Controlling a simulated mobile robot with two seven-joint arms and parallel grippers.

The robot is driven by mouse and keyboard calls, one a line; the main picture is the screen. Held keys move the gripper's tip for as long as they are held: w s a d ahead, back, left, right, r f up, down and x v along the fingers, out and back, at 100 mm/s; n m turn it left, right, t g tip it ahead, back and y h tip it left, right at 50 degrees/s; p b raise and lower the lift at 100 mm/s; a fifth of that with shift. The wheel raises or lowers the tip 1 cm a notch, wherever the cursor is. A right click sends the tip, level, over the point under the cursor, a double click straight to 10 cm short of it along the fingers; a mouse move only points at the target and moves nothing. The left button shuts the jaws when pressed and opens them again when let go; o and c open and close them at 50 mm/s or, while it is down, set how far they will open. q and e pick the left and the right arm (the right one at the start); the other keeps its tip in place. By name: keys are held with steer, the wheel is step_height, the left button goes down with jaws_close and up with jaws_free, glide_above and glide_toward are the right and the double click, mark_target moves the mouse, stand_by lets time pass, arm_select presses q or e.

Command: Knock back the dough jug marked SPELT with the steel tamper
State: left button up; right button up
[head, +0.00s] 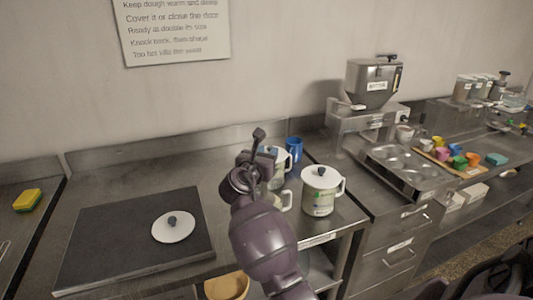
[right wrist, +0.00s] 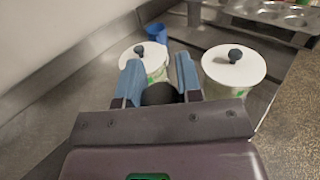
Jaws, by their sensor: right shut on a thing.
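My right gripper (head: 262,160) is shut on a dark-handled tool, which I take to be the tamper; its dark round end (right wrist: 160,93) shows between the fingers in the right wrist view. The tool's knob stands up above the fingers in the head view. A lidded white jug (head: 320,200) stands right of the gripper, and another lidded jug (head: 279,157) stands behind it. A pale handle (head: 286,200) shows beside my wrist; the rest of that vessel is hidden. A loose white lid (head: 173,228) with a dark knob lies at left. I cannot read SPELT on any jug.
The lid lies on a dark mat (head: 110,245) on the steel counter. A blue cup (head: 294,148) stands behind the jugs. A yellow sponge (head: 27,200) is far left. A steel hopper machine (head: 374,84) and a muffin tin (head: 400,165) are at right.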

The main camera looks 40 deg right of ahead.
steer(key=shift+f+b, duration=0.95)
steer(key=shift+f, duration=1.55)
stand_by(0.3)
stand_by(0.4)
step_height(320, 180, up, 11)
steer(key=p, duration=0.5)
stand_by(1.2)
stand_by(0.4)
